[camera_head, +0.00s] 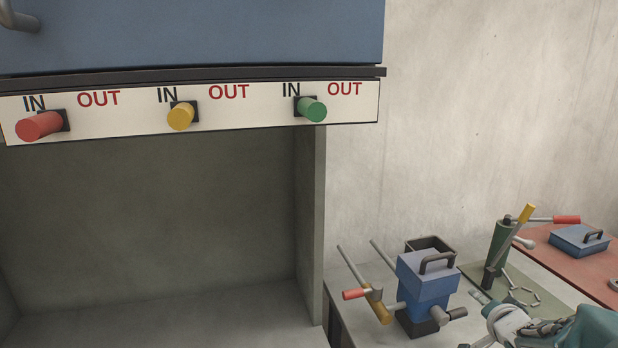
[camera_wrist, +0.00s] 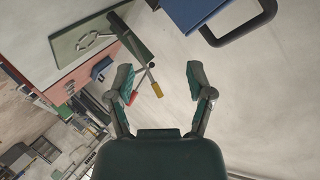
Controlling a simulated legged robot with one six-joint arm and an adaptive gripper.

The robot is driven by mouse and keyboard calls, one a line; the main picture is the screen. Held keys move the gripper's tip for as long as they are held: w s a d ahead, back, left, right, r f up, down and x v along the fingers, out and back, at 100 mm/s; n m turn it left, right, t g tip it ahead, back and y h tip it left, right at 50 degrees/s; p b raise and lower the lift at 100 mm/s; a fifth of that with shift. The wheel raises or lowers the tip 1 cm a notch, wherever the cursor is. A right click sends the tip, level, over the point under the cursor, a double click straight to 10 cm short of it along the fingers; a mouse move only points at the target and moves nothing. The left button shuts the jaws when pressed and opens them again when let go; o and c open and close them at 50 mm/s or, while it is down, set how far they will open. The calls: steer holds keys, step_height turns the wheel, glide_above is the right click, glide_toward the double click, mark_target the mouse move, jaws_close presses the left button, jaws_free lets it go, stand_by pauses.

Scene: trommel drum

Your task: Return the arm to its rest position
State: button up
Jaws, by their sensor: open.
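My arm reaches in from the lower right of the head view, and my gripper (camera_head: 476,320) is at its end, partly cut off by the bottom edge. In the wrist view my gripper (camera_wrist: 158,74) has its two fingers spread wide with nothing between them. In the head view it is to the right of and in front of a blue box device (camera_head: 426,275) with a dark handle. A blue part with a dark handle (camera_wrist: 246,28) also shows beyond the fingers at the upper right of the wrist view. Whether the gripper touches anything cannot be told.
A green stand (camera_head: 497,252) with yellow and red levers is behind the gripper. A blue lid with a handle (camera_head: 578,240) lies on a red surface at right. A panel with red (camera_head: 40,126), yellow (camera_head: 181,116) and green (camera_head: 313,109) knobs overhangs an open recess at left.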

steer(key=s+a+r+n+g+y, duration=0.3)
steer(key=s+a+n+g, duration=0.4)
steer(key=s+a, duration=1.4)
steer(key=a+n, duration=0.3)
steer(key=n, duration=0.1)
steer(key=shift+s+a+r, duration=0.2)
steer(key=shift+s, duration=0.2)
